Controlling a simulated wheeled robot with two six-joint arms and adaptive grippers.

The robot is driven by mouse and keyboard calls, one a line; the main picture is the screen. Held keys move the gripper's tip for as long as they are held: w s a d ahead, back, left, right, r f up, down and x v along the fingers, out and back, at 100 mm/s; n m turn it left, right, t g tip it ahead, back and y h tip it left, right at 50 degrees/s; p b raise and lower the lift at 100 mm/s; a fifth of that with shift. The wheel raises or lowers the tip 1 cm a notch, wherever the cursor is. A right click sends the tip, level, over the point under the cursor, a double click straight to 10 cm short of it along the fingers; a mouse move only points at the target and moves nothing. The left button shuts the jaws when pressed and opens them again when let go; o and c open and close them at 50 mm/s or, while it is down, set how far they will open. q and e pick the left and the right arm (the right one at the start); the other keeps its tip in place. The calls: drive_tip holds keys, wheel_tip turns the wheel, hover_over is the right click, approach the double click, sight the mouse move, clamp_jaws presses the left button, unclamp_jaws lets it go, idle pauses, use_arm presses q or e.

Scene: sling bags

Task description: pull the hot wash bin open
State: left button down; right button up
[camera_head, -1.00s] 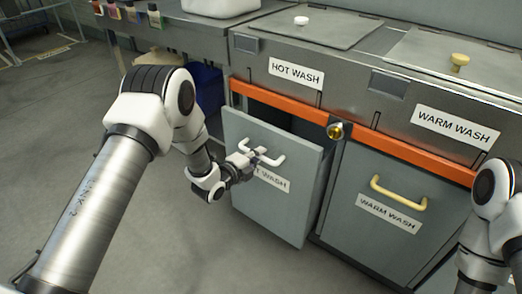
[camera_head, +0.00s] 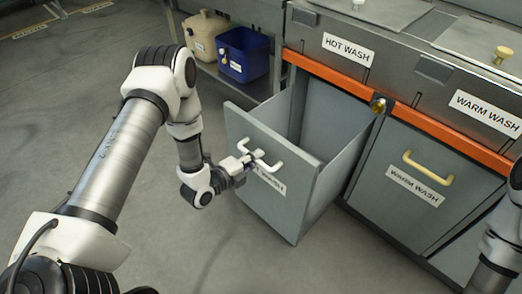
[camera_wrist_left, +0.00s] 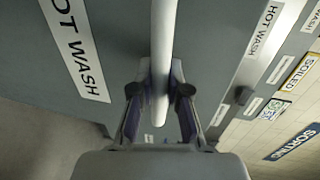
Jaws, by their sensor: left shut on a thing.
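The hot wash bin (camera_head: 262,195) is a grey drawer-like bin with a white handle (camera_head: 268,163) on its front. It stands well out from the counter, and its empty-looking inside shows. My left gripper (camera_head: 246,167) is shut on the white handle. In the left wrist view the fingers (camera_wrist_left: 160,95) close on either side of the white bar (camera_wrist_left: 162,45), beside the HOT WASH label (camera_wrist_left: 75,42). My right arm (camera_head: 503,235) shows at the right edge, but its gripper is out of view.
The closed warm wash bin (camera_head: 415,180) with a yellow handle stands to the right. An orange rail (camera_head: 340,75) with a brass knob (camera_head: 378,105) runs above. A blue bin (camera_head: 243,55) and a beige container (camera_head: 204,36) sit on a low shelf behind. The floor in front is clear.

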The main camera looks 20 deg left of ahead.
use_arm(q)
drive_tip(key=c, duration=1.1)
unclamp_jaws()
drive_tip(key=shift+c, duration=0.2)
drive_tip(key=v, duration=1.2)
